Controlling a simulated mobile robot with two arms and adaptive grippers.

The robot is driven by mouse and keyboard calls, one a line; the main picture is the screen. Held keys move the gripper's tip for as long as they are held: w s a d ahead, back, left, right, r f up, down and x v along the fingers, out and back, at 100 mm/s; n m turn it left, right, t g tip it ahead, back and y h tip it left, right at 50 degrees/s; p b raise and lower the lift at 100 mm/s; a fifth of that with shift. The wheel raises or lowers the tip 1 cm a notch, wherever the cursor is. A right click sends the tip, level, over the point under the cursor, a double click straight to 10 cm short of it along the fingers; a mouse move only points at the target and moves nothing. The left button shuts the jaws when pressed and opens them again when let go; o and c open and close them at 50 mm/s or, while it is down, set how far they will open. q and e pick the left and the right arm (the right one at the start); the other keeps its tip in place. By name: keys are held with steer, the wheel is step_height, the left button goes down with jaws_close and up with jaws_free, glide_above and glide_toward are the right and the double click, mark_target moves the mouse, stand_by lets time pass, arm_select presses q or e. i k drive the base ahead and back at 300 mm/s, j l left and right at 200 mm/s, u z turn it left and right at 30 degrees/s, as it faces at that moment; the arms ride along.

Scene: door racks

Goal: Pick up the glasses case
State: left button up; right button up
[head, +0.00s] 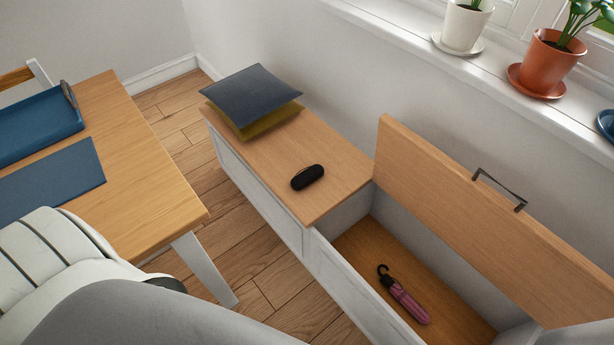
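The glasses case (307,177) is small, black and oblong with rounded ends. It lies on the closed wooden top of the bench (335,155), near the front edge and left of the open compartment. Nothing touches it. White and grey parts of my own arm and body fill the lower left corner. Neither of my grippers shows in the head view.
A dark blue cushion (252,93) lies on a mustard cushion (270,121) at the bench's far end. The raised lid (470,215) stands open over a compartment holding a folded umbrella (408,299). A table (150,185) stands left; potted plants line the sill.

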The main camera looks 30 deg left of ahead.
mark_target(305, 178)
steer(key=l+u, duration=0.1)
steer(key=u, duration=0.35)
steer(key=l+u, duration=0.1)
steer(key=u, duration=0.35)
steer(key=l+u, duration=0.1)
steer(key=u, duration=0.35)
steer(key=k+j, duration=0.05)
